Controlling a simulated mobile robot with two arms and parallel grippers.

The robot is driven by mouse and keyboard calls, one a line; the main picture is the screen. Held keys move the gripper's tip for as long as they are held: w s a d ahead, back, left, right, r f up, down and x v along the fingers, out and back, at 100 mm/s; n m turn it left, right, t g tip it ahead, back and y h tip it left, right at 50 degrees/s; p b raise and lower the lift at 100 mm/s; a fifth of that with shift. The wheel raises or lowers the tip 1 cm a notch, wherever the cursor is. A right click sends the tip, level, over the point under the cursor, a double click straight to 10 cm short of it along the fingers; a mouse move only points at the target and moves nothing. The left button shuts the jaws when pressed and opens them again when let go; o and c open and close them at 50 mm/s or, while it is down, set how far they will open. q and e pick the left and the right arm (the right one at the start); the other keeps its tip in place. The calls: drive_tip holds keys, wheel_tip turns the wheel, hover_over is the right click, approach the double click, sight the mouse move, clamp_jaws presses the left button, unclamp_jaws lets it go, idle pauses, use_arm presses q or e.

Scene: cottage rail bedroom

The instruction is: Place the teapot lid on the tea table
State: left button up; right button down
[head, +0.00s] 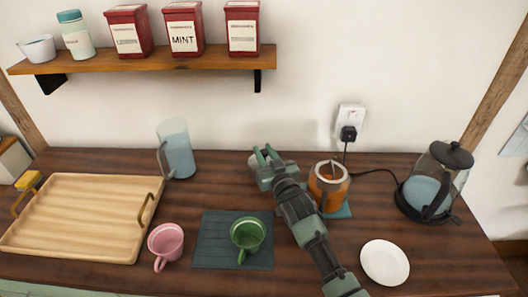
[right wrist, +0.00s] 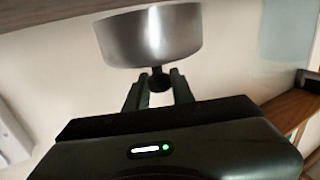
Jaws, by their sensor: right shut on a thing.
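My right gripper (head: 265,157) is over the back middle of the dark wooden tea table (head: 100,277). It is shut on the black knob of the teapot lid (right wrist: 150,36). The lid is a silvery metal disc with a deep rim, seen at the fingertips in the right wrist view. In the head view my gripper mostly hides the lid. I cannot tell how far the lid is above the table. The open glass teapot (head: 328,188) with amber tea stands on a teal mat just right of my right gripper. My left gripper is not in view.
A glass pitcher (head: 177,150) stands left of my gripper. A wooden tray (head: 85,215), a pink mug (head: 166,243), a green mug (head: 246,235) on a dark mat (head: 210,252), a white plate (head: 385,262) and a kettle (head: 434,182) surround it. A shelf (head: 150,60) with tins hangs above.

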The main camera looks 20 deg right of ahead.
drive_tip(key=shift+f, duration=0.3)
drive_tip(key=c, duration=1.2)
unclamp_jaws()
drive_tip(key=shift+r, duration=0.1)
drive_tip(key=shift+r, duration=0.4)
drive_tip(key=shift+s+r+p, duration=0.15)
drive_tip(key=shift+s+p, duration=0.1)
drive_tip(key=shift+p, duration=0.05)
drive_tip(key=s, duration=0.4)
drive_tip(key=s+d+b, duration=0.1)
drive_tip(key=s, duration=0.2)
